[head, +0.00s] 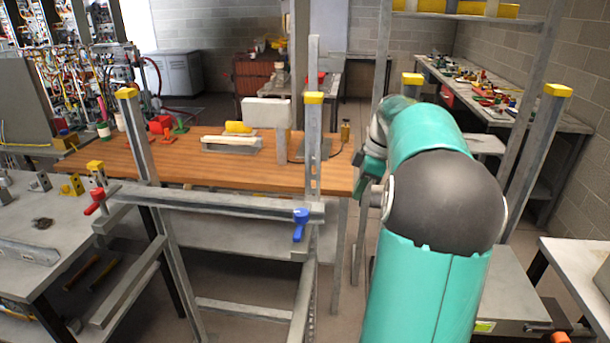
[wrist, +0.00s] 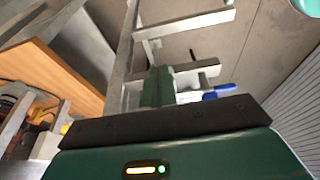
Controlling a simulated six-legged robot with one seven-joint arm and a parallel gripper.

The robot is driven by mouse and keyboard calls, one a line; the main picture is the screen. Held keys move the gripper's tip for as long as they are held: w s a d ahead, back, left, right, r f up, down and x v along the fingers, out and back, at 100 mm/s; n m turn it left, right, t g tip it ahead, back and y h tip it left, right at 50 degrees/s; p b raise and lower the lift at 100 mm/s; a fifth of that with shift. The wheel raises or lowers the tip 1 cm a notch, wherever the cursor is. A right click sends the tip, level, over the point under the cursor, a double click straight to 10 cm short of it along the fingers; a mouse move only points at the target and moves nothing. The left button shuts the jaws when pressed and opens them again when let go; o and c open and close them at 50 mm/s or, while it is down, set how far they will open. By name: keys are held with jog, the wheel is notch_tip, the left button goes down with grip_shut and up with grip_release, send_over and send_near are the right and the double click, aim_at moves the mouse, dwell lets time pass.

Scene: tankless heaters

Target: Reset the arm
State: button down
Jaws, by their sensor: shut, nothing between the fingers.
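My gripper (wrist: 158,86) shows in the wrist view as dark green fingers past the black edge of the wrist. The fingers are together with nothing between them. In the head view my teal arm with its dark grey joint rises at the right of centre. Its far end bends away behind the joint, and the fingertips cannot be made out there. A blue valve handle (head: 300,222) hangs on the metal frame (head: 222,201) left of my arm. In the wrist view a blue handle (wrist: 217,92) appears just right of the fingers. Whether they touch cannot be told.
A red valve handle (head: 94,202) sits at the frame's left end. A wooden-topped table (head: 240,174) stands behind the frame. A grey workbench (head: 60,228) is at the left, and another bench (head: 570,262) at the right. Metal posts (head: 535,145) rise right of my arm.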

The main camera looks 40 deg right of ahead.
jog(key=w+a+r+m+h, duration=0.1)
jog(key=a+r+m+h, duration=0.15)
jog(key=a, duration=1.95)
jog(key=s+a+f+m+t, duration=0.1)
jog(key=s+a+f+m, duration=0.1)
jog(key=s+a, duration=0.4)
jog(key=s+a+f+m+t, duration=0.2)
jog(key=s+a+m, duration=0.2)
jog(key=a, duration=0.8)
jog(key=shift+s+f, duration=0.3)
jog(key=shift+s, duration=0.6)
jog(key=c, duration=2.1)
grip_release()
jog(key=shift+d, duration=0.1)
